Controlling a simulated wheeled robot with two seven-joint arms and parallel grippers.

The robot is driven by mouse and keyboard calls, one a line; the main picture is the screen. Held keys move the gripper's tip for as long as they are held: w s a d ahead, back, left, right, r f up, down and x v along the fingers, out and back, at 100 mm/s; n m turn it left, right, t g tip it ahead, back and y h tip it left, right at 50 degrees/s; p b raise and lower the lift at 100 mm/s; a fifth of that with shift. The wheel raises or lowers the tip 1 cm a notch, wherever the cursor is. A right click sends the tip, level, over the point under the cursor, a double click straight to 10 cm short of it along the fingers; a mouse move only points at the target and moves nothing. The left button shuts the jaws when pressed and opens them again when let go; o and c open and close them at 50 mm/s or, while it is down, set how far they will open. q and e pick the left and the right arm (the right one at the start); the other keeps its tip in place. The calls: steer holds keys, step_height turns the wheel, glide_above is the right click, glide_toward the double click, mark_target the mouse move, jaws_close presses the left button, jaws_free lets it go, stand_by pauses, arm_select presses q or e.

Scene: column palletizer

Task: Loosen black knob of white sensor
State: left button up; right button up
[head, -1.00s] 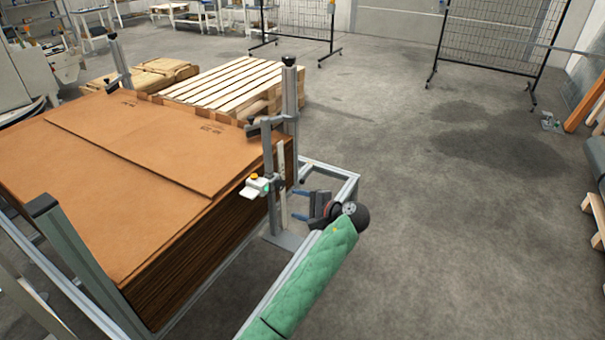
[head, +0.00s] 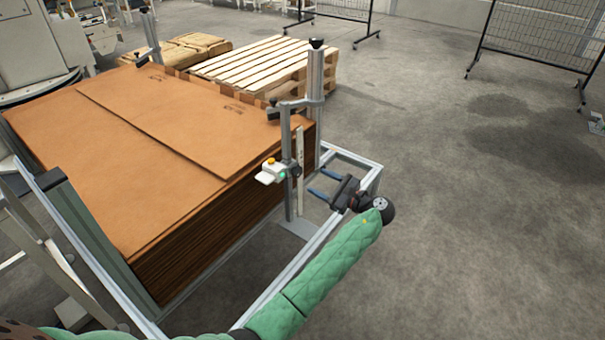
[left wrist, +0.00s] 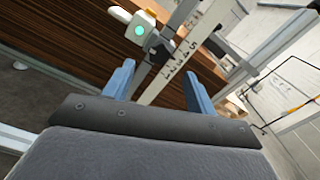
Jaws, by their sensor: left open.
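The white sensor (head: 270,172), with an orange top and a green light, is mounted on a grey upright post beside the cardboard stack. It also shows in the left wrist view (left wrist: 135,28), at the top, left of centre. A dark clamp part (left wrist: 158,46) sits right of it there; I cannot tell whether this is the black knob. My left gripper (head: 314,182) is open and empty, to the right of the post and apart from the sensor. In the left wrist view its blue fingers (left wrist: 159,70) stand on either side of the white ruler in the picture. My right gripper is not in view.
The white ruler strip (head: 300,165) stands upright beside the post. The brown cardboard stack (head: 150,140) fills the left, inside a metal frame (head: 345,157). A wooden pallet (head: 270,62) lies behind. The floor at right is mostly clear.

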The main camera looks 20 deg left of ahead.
mark_target(300, 173)
arm_select(q)
steer(key=p+x, duration=0.1)
steer(key=x, duration=0.6)
steer(key=shift+s, duration=0.1)
steer(key=shift+a, duration=0.35)
steer(key=c, duration=1)
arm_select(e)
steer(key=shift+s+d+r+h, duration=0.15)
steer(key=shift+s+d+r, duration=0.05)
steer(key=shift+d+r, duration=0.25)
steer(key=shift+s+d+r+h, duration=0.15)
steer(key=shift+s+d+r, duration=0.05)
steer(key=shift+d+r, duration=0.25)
